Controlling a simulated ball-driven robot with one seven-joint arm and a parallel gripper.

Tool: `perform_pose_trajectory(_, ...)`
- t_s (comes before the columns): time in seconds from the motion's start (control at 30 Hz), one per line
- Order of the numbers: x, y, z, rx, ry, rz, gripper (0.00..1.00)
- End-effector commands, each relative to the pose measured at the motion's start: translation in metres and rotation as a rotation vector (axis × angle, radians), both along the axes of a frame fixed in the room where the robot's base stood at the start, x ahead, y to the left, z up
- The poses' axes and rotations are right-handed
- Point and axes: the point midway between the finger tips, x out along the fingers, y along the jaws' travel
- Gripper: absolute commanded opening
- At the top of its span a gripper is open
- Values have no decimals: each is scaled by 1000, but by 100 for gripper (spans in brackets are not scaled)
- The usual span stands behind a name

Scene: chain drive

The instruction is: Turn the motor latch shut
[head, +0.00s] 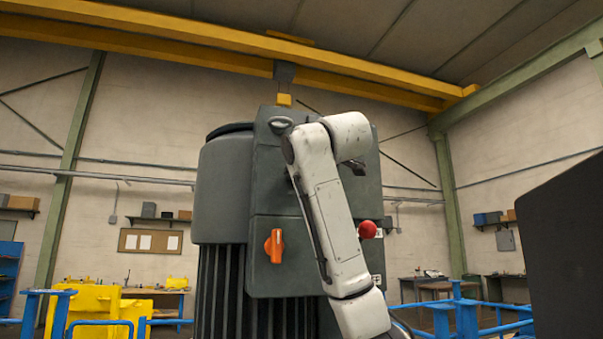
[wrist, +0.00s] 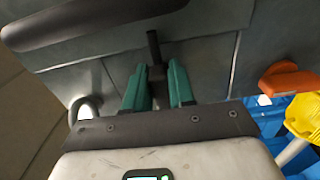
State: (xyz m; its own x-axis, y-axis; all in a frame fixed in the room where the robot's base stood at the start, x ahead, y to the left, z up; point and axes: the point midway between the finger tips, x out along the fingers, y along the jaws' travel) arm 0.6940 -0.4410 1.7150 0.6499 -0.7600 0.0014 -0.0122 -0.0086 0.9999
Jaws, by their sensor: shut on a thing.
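The large grey motor housing (head: 222,190) fills the middle of the head view. My gripper (wrist: 157,78) is at its front panel, with teal fingers shut on a thin dark lever (wrist: 153,45). The lever sticks out past the fingertips, and its base is hidden between them. In the head view my arm covers the lever and fingers. I cannot tell from these frames how far the lever is turned. An orange handle (head: 274,245) stands roughly upright lower on the housing, apart from my gripper; it also shows at the right of the wrist view (wrist: 288,80).
A red ball knob (head: 367,229) is right of my arm. Blue rails (head: 468,315) and yellow blocks (head: 95,300) stand around the housing.

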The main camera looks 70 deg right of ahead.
Motion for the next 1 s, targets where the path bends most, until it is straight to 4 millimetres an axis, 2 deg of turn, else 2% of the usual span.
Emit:
perform_pose_trajectory(0.03, -2, -2, -3, 7, 1, -6, 25)
perform_pose_trajectory(0.23, -1, -1, -2, 4, 1, -4, 44)
perform_pose_trajectory(0.57, -3, 3, -1, 1, 1, -1, 45)
perform_pose_trajectory(0.67, -11, 12, -2, -1, -1, 0, 45)
perform_pose_trajectory(1.0, -52, 61, -3, -1, -1, -2, 45)
